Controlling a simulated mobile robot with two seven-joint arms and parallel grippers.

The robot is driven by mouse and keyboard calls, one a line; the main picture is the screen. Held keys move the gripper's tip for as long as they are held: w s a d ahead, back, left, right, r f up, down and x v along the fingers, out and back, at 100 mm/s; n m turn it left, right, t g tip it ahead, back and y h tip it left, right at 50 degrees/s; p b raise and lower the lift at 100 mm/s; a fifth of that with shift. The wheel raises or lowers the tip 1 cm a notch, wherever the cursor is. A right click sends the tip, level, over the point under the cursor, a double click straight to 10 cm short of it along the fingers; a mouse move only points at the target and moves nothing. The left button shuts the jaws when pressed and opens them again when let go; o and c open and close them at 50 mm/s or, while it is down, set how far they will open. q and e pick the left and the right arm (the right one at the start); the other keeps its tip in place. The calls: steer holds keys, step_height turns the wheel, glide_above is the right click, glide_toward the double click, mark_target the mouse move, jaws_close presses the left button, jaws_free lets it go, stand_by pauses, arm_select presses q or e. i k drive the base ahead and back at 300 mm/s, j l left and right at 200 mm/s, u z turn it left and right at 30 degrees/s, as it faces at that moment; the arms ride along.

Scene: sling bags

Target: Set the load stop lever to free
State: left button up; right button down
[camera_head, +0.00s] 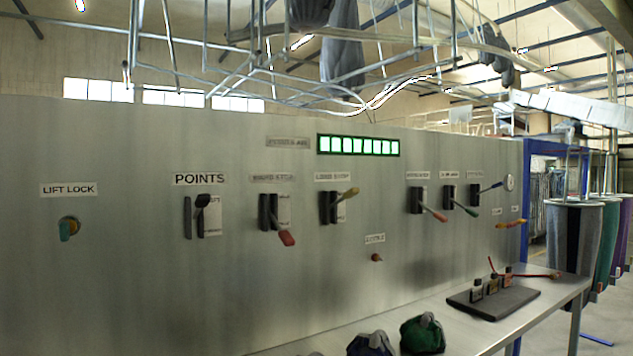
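A row of levers is mounted on the grey metal panel (130,260). One lever with a yellow handle (347,194) points up and to the right under a small blurred label (332,177), which may read load stop. Left of it, a lever with a red handle (286,239) points down under another blurred label (272,178) ending in something like stop. I cannot tell for certain which of these two is the load stop lever. No free mark is readable beside either. Neither of my grippers shows in this view.
A dark-handled lever (202,201) sits under POINTS, and a turquoise knob (68,228) under LIFT LOCK. Several smaller levers sit further right. A metal bench (470,338) below holds a dark tray (493,302) and a green bag (422,335). Sling bags (574,240) hang at right.

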mark_target(353, 191)
steer(key=i+l+u, duration=0.15)
steer(key=l+u, duration=1.15)
steer(key=l, duration=0.65)
